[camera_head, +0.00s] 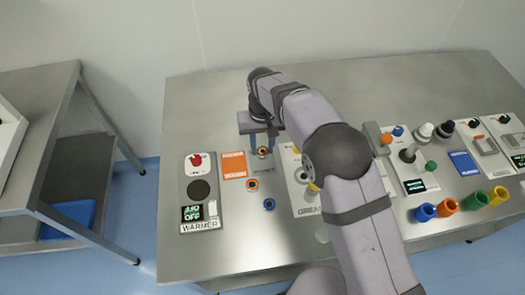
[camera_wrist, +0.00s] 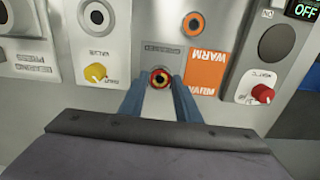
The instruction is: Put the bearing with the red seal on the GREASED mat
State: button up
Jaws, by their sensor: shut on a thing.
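A small bearing with a red seal and dark centre (camera_wrist: 159,79) sits between the fingertips of my gripper (camera_wrist: 160,92). In the head view the bearing (camera_head: 263,152) is between the blue fingers of my gripper (camera_head: 262,146), beside the orange mat. My gripper is shut on it. Whether it touches the table is not clear. An orange mat lettered WARM (camera_wrist: 205,72) lies right of it in the wrist view. A blue mat (camera_head: 464,163) lies at the far right of the head view, its lettering unreadable. I cannot read GREASED on any mat.
An orange-ringed bearing (camera_head: 252,185) and a blue-ringed one (camera_head: 269,204) stand nearer the front. The warmer panel (camera_head: 200,205) is at the left. Coloured cups (camera_head: 449,206) and several devices fill the right. My arm hides part of the middle panel (camera_head: 305,203).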

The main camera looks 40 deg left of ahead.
aim_at(262, 151)
jog(key=shift+f+p, duration=0.4)
jog(key=shift+f, duration=1.3)
jog(key=shift+f, duration=0.15)
jog(key=o, duration=1.1)
notch_tip(262, 151, up, 12)
jog(key=b, duration=0.3)
jog(key=shift+d+r, duration=0.1)
jog(key=shift+r, duration=0.1)
